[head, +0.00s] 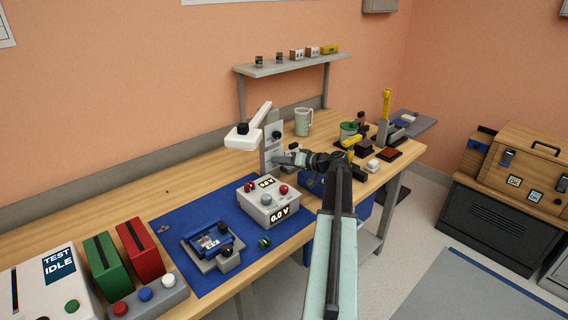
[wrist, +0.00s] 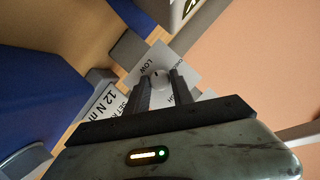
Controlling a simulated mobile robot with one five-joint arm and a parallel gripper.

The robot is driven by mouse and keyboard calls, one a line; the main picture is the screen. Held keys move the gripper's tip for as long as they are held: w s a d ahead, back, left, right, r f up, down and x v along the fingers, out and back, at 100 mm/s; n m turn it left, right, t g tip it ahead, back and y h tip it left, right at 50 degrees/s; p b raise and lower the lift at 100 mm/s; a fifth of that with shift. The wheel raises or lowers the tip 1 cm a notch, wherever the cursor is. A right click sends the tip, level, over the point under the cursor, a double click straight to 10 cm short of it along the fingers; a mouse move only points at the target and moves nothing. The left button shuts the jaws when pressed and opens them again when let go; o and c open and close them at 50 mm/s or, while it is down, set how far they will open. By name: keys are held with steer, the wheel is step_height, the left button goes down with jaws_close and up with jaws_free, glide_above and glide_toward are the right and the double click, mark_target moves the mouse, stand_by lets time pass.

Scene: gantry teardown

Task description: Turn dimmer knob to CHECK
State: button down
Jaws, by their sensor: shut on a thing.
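The dimmer knob (wrist: 158,78) is a small round pale knob with a dark mark on top. My gripper (wrist: 161,88) is shut on the knob, one dark finger on each side. In the head view my gripper (head: 283,159) reaches the lower part of the grey lamp post (head: 270,142). The white lamp head (head: 243,138) hangs left of the post. The knob cannot be made out there.
A grey meter box (head: 267,204) reading 0.0 V stands on the blue mat (head: 188,219) in front. A mug (head: 303,121) stands behind right of the post. A 12 N m label (wrist: 108,101) lies close left of my fingers.

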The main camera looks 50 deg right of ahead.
steer(key=shift+s+f+m+y+b, duration=0.1)
steer(key=shift+f+m+y+b, duration=0.1)
steer(key=shift+m+y+b, duration=0.35)
steer(key=c, duration=1.1)
jaws_free()
steer(key=shift+r, duration=0.1)
steer(key=p+v, duration=0.2)
steer(key=v, duration=0.5)
steer(key=shift+s, duration=0.4)
